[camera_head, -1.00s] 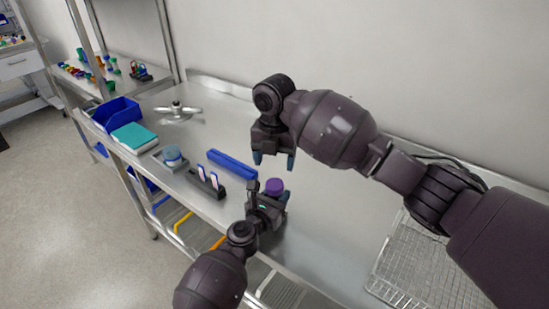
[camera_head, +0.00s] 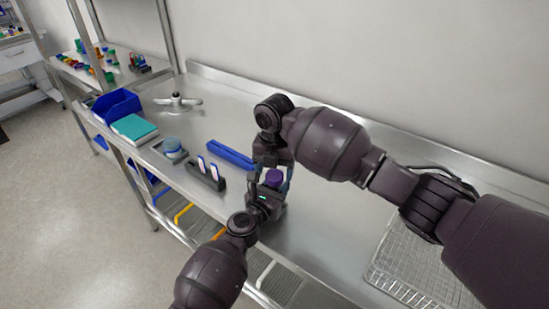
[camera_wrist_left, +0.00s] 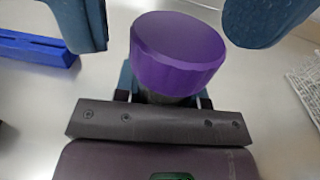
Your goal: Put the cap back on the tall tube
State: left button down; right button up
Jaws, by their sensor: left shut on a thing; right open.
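A purple cap (camera_head: 274,176) tops a dark, mostly hidden body held upright in my left gripper (camera_head: 266,198). In the left wrist view, the purple cap (camera_wrist_left: 178,52) fills the upper middle, above the shut left jaws. I cannot tell whether the held body is the tall tube. My right gripper (camera_head: 273,172) is open and points down, directly over the left one. Its two blue-grey fingers are on either side of the cap in the left wrist view, with gaps showing there.
A black rack (camera_head: 206,179) with two upright white-and-blue pieces stands left of my grippers, by a blue bar (camera_head: 231,154). A wire mesh tray (camera_head: 415,262) lies right.

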jog(key=shift+f, duration=0.85)
jog(key=c, duration=0.9)
jog(key=m, duration=0.7)
jog(key=shift+c, duration=0.2)
jog(key=m, duration=0.6)
jog(key=o, duration=1)
